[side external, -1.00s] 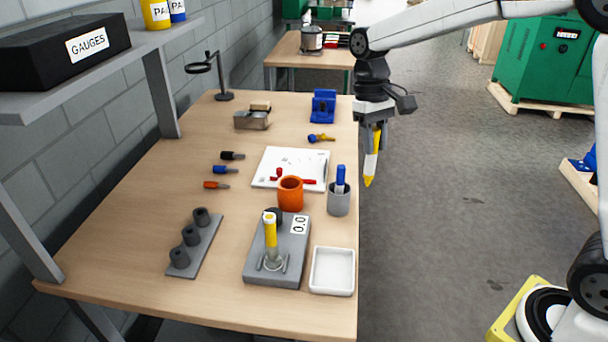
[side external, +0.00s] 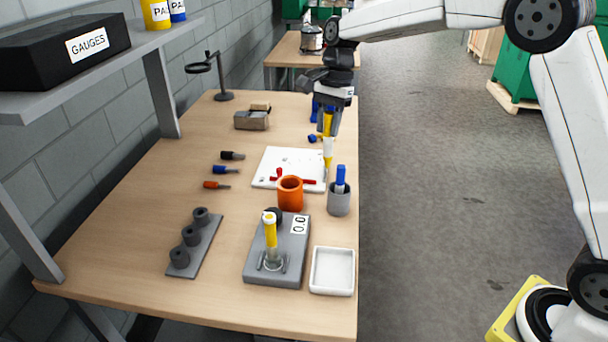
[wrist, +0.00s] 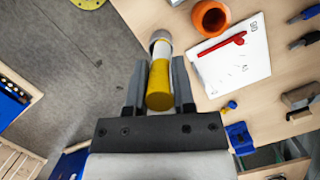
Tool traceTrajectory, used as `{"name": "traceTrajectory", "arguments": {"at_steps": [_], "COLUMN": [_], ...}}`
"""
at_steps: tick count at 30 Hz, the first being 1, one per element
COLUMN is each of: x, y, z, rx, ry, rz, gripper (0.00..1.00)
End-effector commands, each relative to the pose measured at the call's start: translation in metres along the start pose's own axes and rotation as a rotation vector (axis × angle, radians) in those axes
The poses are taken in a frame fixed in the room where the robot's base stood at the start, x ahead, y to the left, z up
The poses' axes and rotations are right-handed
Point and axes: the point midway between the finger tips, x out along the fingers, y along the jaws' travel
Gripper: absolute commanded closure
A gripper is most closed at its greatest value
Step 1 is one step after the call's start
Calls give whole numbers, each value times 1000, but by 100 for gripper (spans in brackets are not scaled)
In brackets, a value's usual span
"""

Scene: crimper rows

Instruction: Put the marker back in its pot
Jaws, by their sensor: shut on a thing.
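My gripper (side external: 328,128) is shut on a yellow and white marker (side external: 328,150), which hangs upright, tip down, near the whiteboard's right edge. In the wrist view the marker's yellow end (wrist: 159,88) sits between my two fingers (wrist: 158,90). A grey pot (side external: 339,204) holding a blue marker (side external: 340,178) stands at the table's right edge, nearer the camera than my gripper. An orange pot (side external: 290,196) stands left of it; it also shows in the wrist view (wrist: 209,17). The held marker is apart from both pots. Its tip partly hides a grey round rim in the wrist view.
A whiteboard (side external: 280,160) with a red marker lies behind the pots. A grey scale (side external: 290,260) carrying a yellow-topped item and a white tray (side external: 332,270) are in front. Several small connectors lie left. A blue holder (wrist: 240,138) is behind.

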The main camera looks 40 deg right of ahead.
Motion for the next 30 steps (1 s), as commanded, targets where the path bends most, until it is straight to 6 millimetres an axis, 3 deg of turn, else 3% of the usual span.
{"name": "traceTrajectory", "arguments": {"at_steps": [30], "x": [1], "y": [-93], "z": [-1], "rx": [1014], "ry": [0], "rz": [-253], "gripper": [100]}}
